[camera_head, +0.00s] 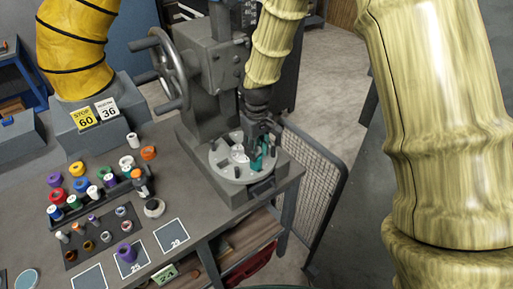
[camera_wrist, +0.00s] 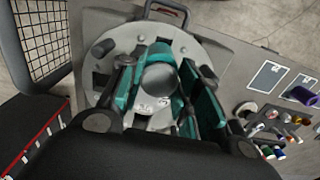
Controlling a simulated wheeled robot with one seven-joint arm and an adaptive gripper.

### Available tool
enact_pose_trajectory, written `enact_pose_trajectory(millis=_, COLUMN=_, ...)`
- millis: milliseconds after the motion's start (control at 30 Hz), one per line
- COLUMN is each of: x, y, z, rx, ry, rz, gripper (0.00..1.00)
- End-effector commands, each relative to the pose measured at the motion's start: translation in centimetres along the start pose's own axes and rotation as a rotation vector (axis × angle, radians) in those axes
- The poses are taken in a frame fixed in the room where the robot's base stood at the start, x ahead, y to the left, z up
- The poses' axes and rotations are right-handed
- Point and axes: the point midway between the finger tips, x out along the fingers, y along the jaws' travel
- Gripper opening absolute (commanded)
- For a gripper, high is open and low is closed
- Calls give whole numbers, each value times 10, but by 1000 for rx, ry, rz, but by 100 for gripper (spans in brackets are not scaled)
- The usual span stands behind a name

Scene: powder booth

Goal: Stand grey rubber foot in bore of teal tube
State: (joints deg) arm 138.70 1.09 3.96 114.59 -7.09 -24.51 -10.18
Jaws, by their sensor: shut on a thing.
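My gripper (camera_head: 259,148) is low over the round grey plate of the press in the head view. In the wrist view my gripper (camera_wrist: 160,88) has its fingers on either side of a round grey piece, which looks like the grey rubber foot (camera_wrist: 160,77), and is shut on it. Teal surfaces show along both fingers and just behind the grey piece. The one behind may be the teal tube (camera_wrist: 153,54), but I cannot tell it clearly from the finger pads. The bore is hidden, and I cannot tell whether the foot touches the tube.
The round plate (camera_head: 222,172) carries several upright pegs. The press handwheel (camera_head: 165,70) stands left of my arm. A dark rack (camera_head: 65,217) of coloured pieces, a purple piece (camera_head: 126,252) and marked cards (camera_head: 170,236) lie at left. A mesh guard (camera_head: 312,172) stands at right.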

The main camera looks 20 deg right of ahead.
Motion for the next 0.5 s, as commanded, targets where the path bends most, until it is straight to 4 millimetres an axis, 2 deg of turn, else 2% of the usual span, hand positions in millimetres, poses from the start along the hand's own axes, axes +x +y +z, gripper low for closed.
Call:
enact_pose_trajectory(millis=100, x=2, y=0, z=0, rx=0, ry=0, rz=0, gripper=17)
enact_pose_trajectory(millis=133, x=2, y=0, z=0, rx=0, ry=0, rz=0, gripper=37)
enact_pose_trajectory(millis=233, x=2, y=0, z=0, rx=0, ry=0, rz=0, gripper=55)
enact_pose_trajectory(millis=267, x=2, y=0, z=0, rx=0, ry=0, rz=0, gripper=58)
enact_pose_trajectory(millis=500, x=2, y=0, z=0, rx=0, ry=0, rz=0, gripper=58)
